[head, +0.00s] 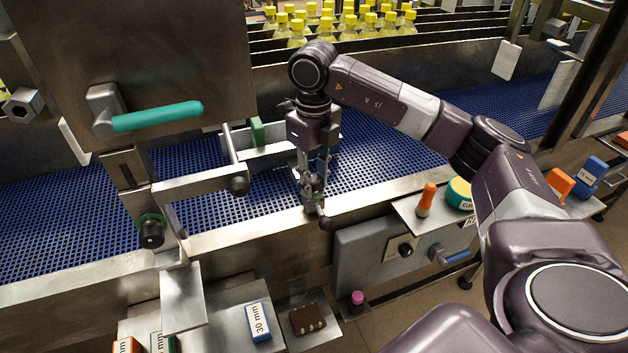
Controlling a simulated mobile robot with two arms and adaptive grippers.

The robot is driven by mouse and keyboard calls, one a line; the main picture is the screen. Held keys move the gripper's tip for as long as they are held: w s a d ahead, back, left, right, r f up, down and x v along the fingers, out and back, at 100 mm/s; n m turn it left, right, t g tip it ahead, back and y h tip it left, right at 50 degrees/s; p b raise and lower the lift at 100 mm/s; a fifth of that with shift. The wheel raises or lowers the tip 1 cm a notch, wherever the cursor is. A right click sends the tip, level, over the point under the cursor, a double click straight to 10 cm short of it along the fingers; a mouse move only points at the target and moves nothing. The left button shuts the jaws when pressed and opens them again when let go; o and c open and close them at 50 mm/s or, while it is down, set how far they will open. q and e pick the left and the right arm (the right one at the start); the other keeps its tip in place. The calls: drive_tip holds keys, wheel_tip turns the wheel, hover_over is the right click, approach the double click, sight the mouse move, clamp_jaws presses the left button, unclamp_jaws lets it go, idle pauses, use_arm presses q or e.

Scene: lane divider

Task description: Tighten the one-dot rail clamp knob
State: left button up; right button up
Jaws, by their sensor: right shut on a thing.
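My right gripper (314,207) points down over the near metal edge of the blue conveyor and is shut on a dark rail clamp knob, mostly hidden by the fingers. A dark round knob end (326,223) shows just below and right of the fingertips. Another black knob (239,186) sits on the rail bracket to the left. A larger black knob with a green ring (151,232) is further left, on the near side of the frame. Dot marks on the knobs are too small to read. My left gripper is out of view.
A steel box with a green-handled lever (157,116) hangs at upper left. Yellow-capped bottles (297,36) stand behind the conveyor (400,125). An orange-handled tool (426,199) stands at right.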

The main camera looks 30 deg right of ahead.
sight(314, 178)
drive_tip(key=shift+w+d+r, duration=0.1)
drive_tip(key=shift+w+r, duration=0.1)
drive_tip(key=shift+r, duration=0.1)
drive_tip(key=o, duration=1.2)
drive_tip(key=shift+s+f, duration=0.15)
drive_tip(key=shift+c, duration=0.2)
wheel_tip(314, 178, up, 12)
